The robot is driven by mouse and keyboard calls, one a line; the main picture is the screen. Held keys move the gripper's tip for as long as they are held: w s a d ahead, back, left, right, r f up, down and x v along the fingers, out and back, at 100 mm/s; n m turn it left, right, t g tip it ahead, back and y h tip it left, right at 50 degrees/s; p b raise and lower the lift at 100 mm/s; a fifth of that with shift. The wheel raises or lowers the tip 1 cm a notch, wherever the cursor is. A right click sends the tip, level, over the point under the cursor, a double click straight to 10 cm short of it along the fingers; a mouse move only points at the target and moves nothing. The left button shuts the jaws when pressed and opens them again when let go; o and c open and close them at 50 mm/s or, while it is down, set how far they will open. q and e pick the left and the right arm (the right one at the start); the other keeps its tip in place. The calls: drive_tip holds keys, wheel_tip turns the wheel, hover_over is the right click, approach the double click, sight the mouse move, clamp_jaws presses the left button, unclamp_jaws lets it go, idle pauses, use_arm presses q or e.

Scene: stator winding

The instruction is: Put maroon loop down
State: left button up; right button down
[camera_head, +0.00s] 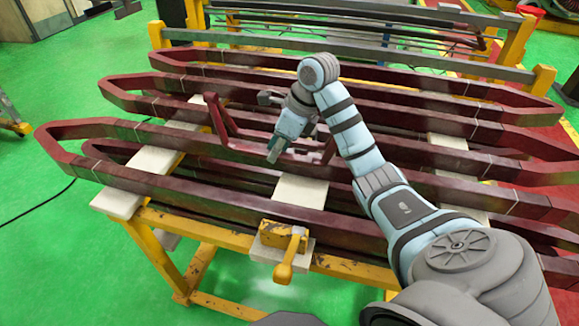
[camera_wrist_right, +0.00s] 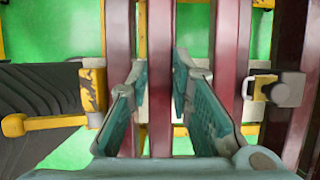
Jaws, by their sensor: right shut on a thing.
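The maroon loop (camera_wrist_right: 160,80) passes as a long bar between the teal fingers of my right gripper (camera_wrist_right: 161,95) in the right wrist view. In the head view my right gripper (camera_head: 275,150) points down onto it over the middle of the rack. A maroon end piece (camera_head: 214,118) rises at a slant left of the gripper, and the arm covers part of what lies to its right. My right gripper is shut on the loop. I cannot tell whether the loop touches the supports below. My left gripper is not in view.
Several long maroon loops (camera_head: 125,180) lie side by side on a yellow frame (camera_head: 165,262) with pale support blocks (camera_head: 300,190). A yellow clamp (camera_head: 287,250) sits at the front edge. Green floor (camera_head: 60,270) is open at the left. More yellow racks stand behind.

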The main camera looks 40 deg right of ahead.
wheel_tip(320, 180, down, 16)
drive_tip(key=b, duration=0.3)
drive_tip(key=shift+s+d+f+b, duration=0.1)
drive_tip(key=shift+d+f+b, duration=0.05)
drive_tip(key=shift+b, duration=0.25)
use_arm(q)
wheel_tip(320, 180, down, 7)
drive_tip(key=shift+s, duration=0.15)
use_arm(e)
drive_tip(key=shift+f, duration=0.1)
